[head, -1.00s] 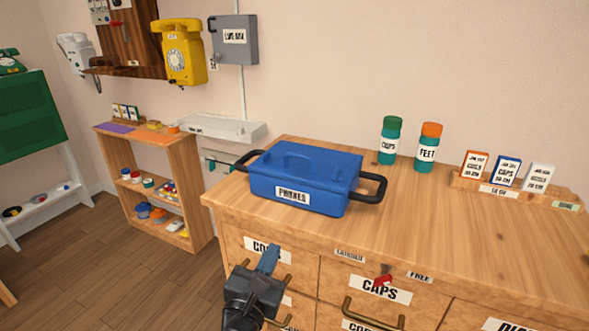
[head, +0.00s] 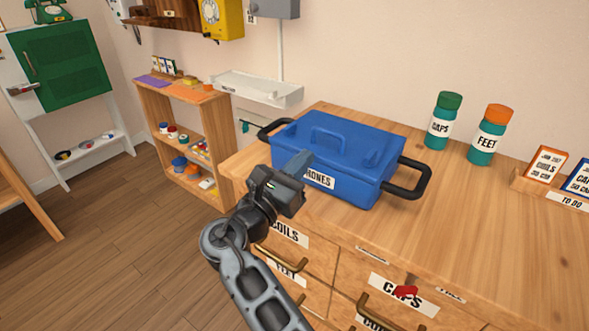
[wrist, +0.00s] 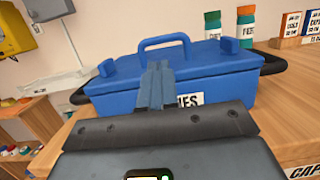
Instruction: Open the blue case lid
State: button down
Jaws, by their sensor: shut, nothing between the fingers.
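The blue case (head: 365,184) sits on the wooden counter, with a label on its front partly hidden by my gripper and a black handle at each end. Its blue lid (head: 365,145) is down, with a raised blue handle (head: 328,139) on top; both the case (wrist: 240,84) and the lid handle (wrist: 165,42) also show in the wrist view. My gripper (head: 300,160) is in front of the case's front face, near the lid's front edge. Its fingers (wrist: 157,85) are shut and empty. I cannot tell whether the fingertips touch the case.
Two bottles, green-capped (head: 443,121) and orange-capped (head: 490,134), stand behind the case to the right. Small cards (head: 546,166) stand in a wooden holder at far right. The counter (head: 470,240) right of the case is clear. Drawers with handles (head: 297,266) lie below.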

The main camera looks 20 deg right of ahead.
aim_at(316, 154)
jog(key=shift+x, duration=2.5)
jog(key=shift+r, duration=0.1)
jog(key=shift+d+r+y+p, duration=0.1)
jog(key=shift+r+y+p, duration=0.3)
jog(key=shift+p, duration=0.75)
